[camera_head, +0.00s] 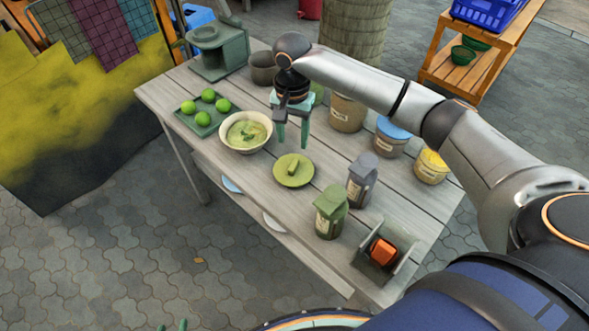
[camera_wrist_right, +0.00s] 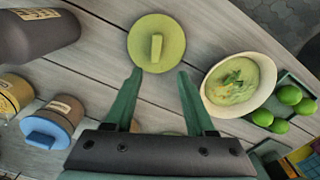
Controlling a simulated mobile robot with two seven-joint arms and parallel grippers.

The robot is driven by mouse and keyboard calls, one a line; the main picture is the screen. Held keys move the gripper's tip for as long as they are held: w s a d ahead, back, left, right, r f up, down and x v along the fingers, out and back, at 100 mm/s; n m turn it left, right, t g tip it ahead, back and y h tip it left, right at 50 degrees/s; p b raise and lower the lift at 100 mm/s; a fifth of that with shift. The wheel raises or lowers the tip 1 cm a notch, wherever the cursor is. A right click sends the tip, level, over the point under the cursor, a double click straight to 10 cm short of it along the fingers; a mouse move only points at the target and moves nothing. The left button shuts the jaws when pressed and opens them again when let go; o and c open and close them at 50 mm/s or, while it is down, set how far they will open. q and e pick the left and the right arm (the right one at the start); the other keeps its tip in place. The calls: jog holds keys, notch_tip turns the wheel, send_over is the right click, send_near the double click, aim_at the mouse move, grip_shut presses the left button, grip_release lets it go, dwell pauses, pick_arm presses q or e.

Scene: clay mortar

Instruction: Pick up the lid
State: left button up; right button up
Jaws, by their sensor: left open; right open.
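The lid (camera_head: 294,176) is a round olive-green disc with a raised bar handle, lying flat on the wooden table. It also shows in the right wrist view (camera_wrist_right: 142,42), handle upward. My right gripper (camera_head: 292,145) is open and empty, fingers pointing down above the table, just behind the lid in the head view. In the right wrist view its two green fingertips (camera_wrist_right: 158,75) are apart, just short of the lid. Only the green fingertips of my left gripper (camera_head: 172,326) show at the bottom edge of the head view, open.
A bowl of green soup (camera_head: 246,131) stands left of the lid, beside a tray (camera_head: 205,130) of limes. A green-topped jar (camera_head: 331,212) and a grey jar (camera_head: 361,180) stand close on the right. Several tubs line the back. Table before the lid is clear.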

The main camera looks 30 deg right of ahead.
aim_at(296, 160)
jog(key=f, duration=0.6)
jog(key=shift+s+d+f+b, duration=0.2)
jog(key=shift+s+f+b, duration=0.1)
jog(key=shift+s+f, duration=0.1)
grip_shut()
